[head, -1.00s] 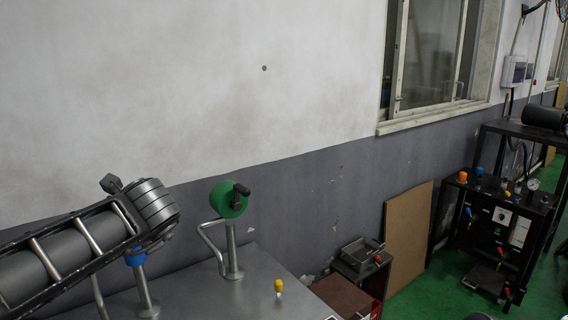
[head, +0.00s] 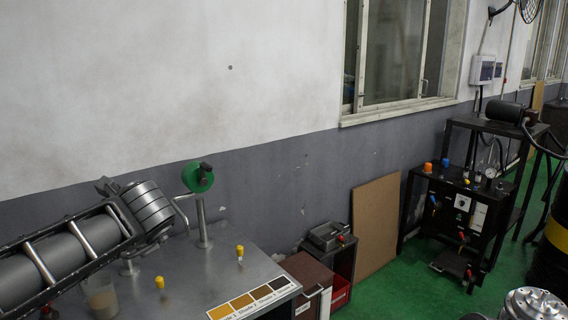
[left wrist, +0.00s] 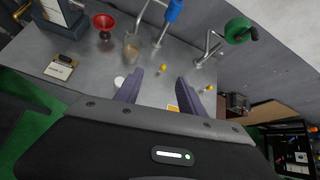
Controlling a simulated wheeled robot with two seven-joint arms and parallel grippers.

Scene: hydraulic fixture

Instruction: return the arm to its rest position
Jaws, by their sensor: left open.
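My left gripper (left wrist: 160,74) shows in the left wrist view with its two purple-grey fingers spread apart. Nothing is between them. It is over the grey metal bench (left wrist: 88,50), and the height is hard to judge. A yellow knob (left wrist: 162,68) appears just past the fingertips, and part of an orange card (left wrist: 172,107) shows between the fingers. The gripper's fingers do not show in the head view. My right gripper is in neither view.
The bench (head: 205,265) carries a green handwheel (head: 197,177), yellow knobs (head: 240,252), a clear cup (head: 101,299) and a colour-sample card (head: 254,299). A black rig (head: 462,215) stands at right on green floor.

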